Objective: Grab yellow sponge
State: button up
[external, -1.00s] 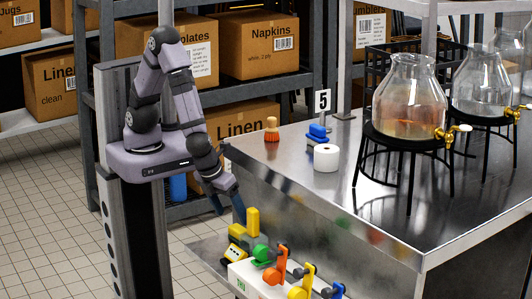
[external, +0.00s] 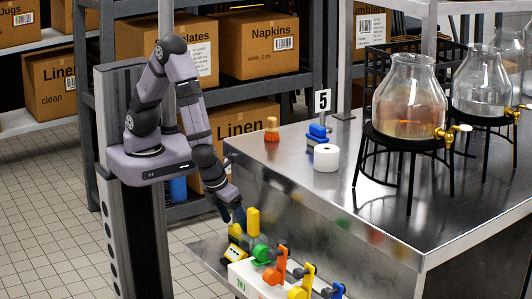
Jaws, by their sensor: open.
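The jaws are open and hold nothing that I can see.
A yellow-and-black item (external: 238,254) sits just below my gripper. A white box with coloured taps (external: 247,276) is close by to the right.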

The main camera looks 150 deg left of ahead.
aim_at(239, 228)
jog(key=shift+b+x, duration=0.4)
jog(key=shift+x, duration=1.35)
jog(key=shift+c, duration=0.5)
jog(key=c, duration=1)
jog(key=shift+r, duration=0.15)
notch_tip(239, 228, up, 10)
jog(key=p, duration=0.3)
jog(key=shift+p, duration=0.35)
